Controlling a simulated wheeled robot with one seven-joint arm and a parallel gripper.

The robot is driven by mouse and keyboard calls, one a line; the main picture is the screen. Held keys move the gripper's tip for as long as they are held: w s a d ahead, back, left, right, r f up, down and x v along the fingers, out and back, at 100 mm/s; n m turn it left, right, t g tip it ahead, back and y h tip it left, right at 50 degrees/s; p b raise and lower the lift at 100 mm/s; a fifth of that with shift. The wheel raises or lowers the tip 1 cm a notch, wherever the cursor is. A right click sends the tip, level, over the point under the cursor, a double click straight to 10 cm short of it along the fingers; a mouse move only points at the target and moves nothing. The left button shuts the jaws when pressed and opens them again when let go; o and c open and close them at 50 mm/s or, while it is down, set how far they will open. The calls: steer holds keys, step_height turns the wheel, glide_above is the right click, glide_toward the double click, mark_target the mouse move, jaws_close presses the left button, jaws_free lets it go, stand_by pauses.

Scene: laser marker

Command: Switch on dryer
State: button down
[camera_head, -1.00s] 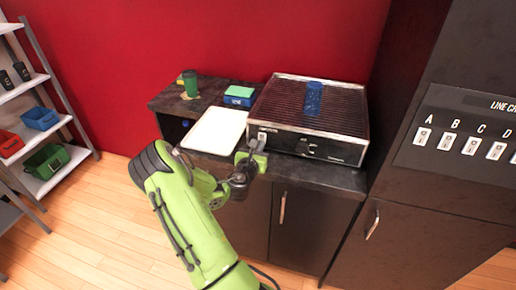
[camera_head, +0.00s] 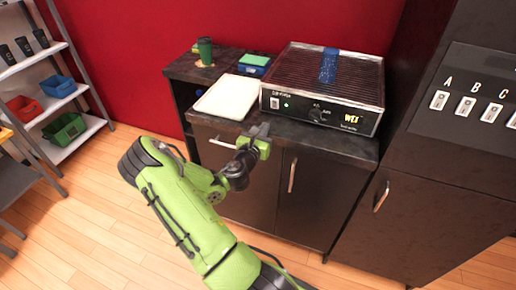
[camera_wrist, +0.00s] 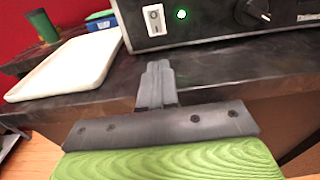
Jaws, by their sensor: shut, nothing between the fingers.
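The dryer (camera_head: 318,114) is a dark box with a ribbed top, standing on the dark counter. On its front panel are a white rocker switch (camera_head: 274,103), a lit green lamp (camera_head: 287,105), a dark knob (camera_head: 318,114) and a lit yellow "WET" sign (camera_head: 351,118). The wrist view shows the switch (camera_wrist: 154,19), the green lamp (camera_wrist: 182,14) and the knob (camera_wrist: 254,11) close up. My gripper (camera_head: 262,129) is shut and empty, just in front of the counter edge and below the switch, apart from the panel. Its fingertips show in the wrist view (camera_wrist: 158,68).
A blue piece (camera_head: 328,65) lies on the dryer's top. Left of the dryer are a white tray (camera_head: 228,97), a blue scale-like box with a green top (camera_head: 254,64) and a green cup (camera_head: 205,51). A labelled switch panel (camera_head: 477,97) is at right, shelves (camera_head: 84,86) at left.

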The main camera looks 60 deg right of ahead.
steer(key=a+f+b, duration=0.1)
steer(key=a, duration=0.5)
steer(key=shift+s, duration=0.4)
